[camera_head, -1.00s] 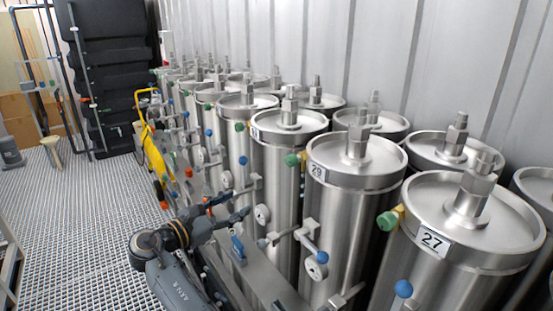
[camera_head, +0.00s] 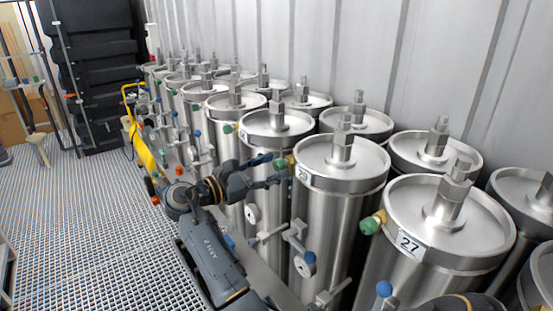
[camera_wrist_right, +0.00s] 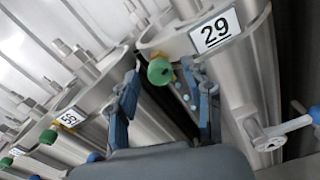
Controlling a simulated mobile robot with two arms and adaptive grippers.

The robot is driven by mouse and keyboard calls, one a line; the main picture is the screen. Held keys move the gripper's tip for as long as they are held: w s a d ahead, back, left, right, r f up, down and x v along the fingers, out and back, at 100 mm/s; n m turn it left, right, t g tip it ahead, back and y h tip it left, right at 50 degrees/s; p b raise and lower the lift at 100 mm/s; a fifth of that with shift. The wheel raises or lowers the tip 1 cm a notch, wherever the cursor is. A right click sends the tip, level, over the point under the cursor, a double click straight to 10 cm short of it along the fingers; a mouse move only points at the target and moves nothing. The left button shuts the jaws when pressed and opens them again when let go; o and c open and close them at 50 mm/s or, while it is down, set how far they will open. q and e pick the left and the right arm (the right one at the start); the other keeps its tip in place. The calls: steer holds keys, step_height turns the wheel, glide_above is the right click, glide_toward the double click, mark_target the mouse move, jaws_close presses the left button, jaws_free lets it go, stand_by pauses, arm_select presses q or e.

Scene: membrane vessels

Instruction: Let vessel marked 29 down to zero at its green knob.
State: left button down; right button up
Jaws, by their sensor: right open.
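The vessel marked 29 (camera_head: 328,215) is a tall steel cylinder in the front row. Its label (camera_wrist_right: 214,30) reads 29 in the right wrist view, where the vessel body (camera_wrist_right: 246,85) also shows. Its green knob (camera_head: 281,163) sits on a brass fitting beside the label, and the knob (camera_wrist_right: 160,71) is clear in the right wrist view. My right gripper (camera_head: 276,168) is open at the knob. In the right wrist view its fingertips (camera_wrist_right: 160,74) stand either side of the knob, with no grip visible. My left gripper is out of view.
The vessel marked 27 (camera_head: 400,277) stands nearer, with its own green knob (camera_head: 372,223). Other steel vessels crowd behind and along the row. A yellow hand truck (camera_head: 143,148) stands farther back.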

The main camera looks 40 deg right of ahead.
steer(key=shift+s+d, duration=0.1)
steer(key=shift+d, duration=0.8)
steer(key=shift+c, duration=0.2)
jaws_close()
